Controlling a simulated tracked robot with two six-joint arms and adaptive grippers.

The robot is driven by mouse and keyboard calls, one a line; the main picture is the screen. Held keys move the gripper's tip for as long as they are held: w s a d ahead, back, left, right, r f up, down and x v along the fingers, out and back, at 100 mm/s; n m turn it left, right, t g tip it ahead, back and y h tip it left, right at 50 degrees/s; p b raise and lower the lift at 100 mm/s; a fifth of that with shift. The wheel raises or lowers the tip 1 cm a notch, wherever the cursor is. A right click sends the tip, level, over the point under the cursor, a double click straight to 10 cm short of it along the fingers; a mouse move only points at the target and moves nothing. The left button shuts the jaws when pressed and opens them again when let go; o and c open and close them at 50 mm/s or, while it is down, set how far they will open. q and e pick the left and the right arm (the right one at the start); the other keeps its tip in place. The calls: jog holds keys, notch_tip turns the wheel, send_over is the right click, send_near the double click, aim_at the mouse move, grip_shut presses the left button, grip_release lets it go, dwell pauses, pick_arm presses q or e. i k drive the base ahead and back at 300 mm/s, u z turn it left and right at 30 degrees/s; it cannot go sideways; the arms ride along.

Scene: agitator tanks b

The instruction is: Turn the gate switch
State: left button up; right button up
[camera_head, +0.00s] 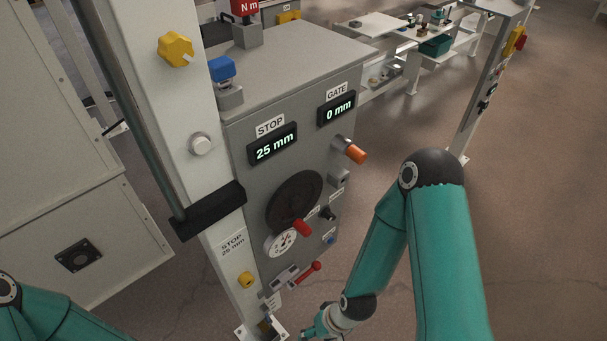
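The grey control cabinet (300,75) stands in the middle. Its GATE display (338,108) reads 0 mm and its STOP display (272,146) reads 25 mm. An orange-ended knob (356,153) sticks out below the GATE display. A small grey switch-like part (339,178) and a black knob (327,213) sit lower down; their labels are too small to read, so I cannot tell which is the gate switch. My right gripper (310,334) is at the bottom edge, below the panel, partly cut off; its fingers are unclear. My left gripper is out of view.
A black handwheel (291,196) with a red handle (302,228), a dial gauge (280,243) and a red lever (309,271) crowd the panel. A white post (175,90) stands left of it. Floor (530,230) at right is clear.

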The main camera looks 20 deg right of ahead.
aim_at(326, 214)
jog(key=u, duration=0.5)
jog(key=k, duration=1.4)
jog(key=z, duration=0.5)
jog(key=i, duration=1)
jog(key=u, duration=0.1)
